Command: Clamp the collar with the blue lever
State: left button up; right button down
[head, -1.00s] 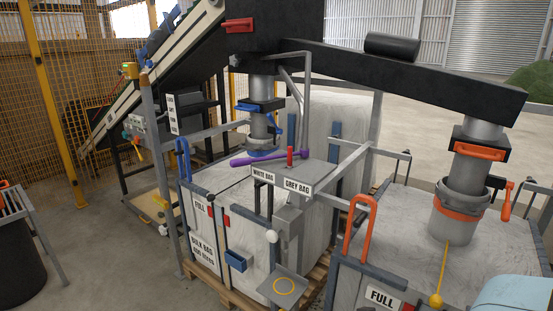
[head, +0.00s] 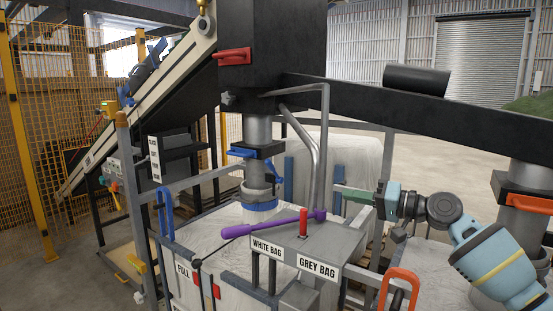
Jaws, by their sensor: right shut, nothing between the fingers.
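The collar (head: 255,193) is a grey band around the spout above the white bag, with a blue ring (head: 259,205) at its lower edge. The blue lever (head: 273,173) stands at the collar's right side, tilted. Its lower end is close to the collar; whether the collar is tight cannot be told. My right gripper (head: 347,195) comes in from the right with its green fingers pointing left. It is shut and empty, apart from the lever and to its right. My left gripper is not in view.
Grey pipes (head: 325,150) rise between my right gripper and the collar. A blue gate handle (head: 242,153) sits above the collar.

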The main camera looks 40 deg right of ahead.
aim_at(272, 169)
jog(key=i+l, duration=0.95)
jog(key=i, duration=0.15)
